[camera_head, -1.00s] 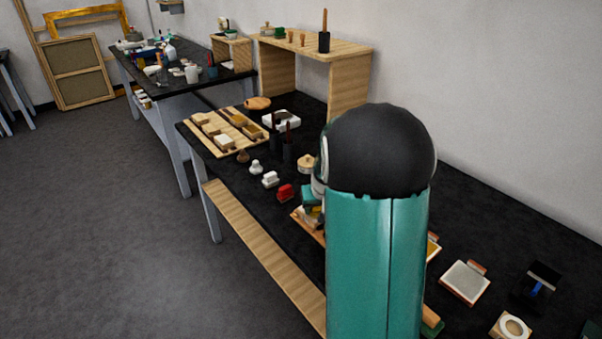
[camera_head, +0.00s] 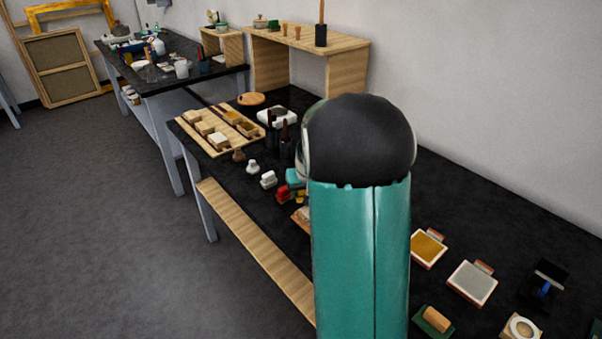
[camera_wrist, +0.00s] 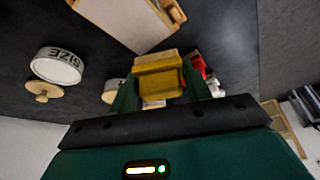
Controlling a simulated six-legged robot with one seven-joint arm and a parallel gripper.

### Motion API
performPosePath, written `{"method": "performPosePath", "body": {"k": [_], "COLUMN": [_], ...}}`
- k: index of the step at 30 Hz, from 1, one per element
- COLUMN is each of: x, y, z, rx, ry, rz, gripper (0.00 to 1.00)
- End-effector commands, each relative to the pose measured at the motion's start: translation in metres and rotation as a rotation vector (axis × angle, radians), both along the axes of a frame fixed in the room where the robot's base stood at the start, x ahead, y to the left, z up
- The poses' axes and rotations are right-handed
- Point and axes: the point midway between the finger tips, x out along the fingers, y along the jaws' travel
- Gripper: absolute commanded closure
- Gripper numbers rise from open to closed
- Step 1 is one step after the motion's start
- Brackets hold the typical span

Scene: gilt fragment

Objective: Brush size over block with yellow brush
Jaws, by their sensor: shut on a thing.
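The yellow brush (camera_wrist: 158,80) is between the green fingers of my gripper (camera_wrist: 160,92) in the wrist view, and my gripper is shut on it. In the head view, my gripper (camera_head: 295,178) shows as a teal tip left of my arm, with a bit of yellow (camera_head: 300,195) below it. A white round pot marked SIZE (camera_wrist: 57,65) shows at the left in the wrist view, its lettering upside down. A pale block with a wooden edge (camera_wrist: 128,20) shows at the top of the wrist view, apart from the brush. My arm hides much of the bench middle in the head view.
A red-handled brush (camera_head: 283,193) and white-handled ones (camera_head: 268,179) stand near my gripper. A wooden tray of blocks (camera_head: 218,130) lies at the back. An amber pad (camera_head: 428,247), a grey pad (camera_head: 472,282) and a green-based roller (camera_head: 434,320) lie right of my arm.

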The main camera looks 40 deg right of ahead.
Motion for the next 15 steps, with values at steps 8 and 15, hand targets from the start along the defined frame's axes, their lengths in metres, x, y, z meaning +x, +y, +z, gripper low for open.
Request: {"method": "performPosePath", "body": {"k": [8, 15], "x": [0.000, 0.002], "y": [0.001, 0.002], "z": [0.025, 0.047], "rx": [-0.002, -0.002], "ry": [-0.003, -0.002], "rz": [0.001, 0.004], "gripper": [0.73, 0.73]}}
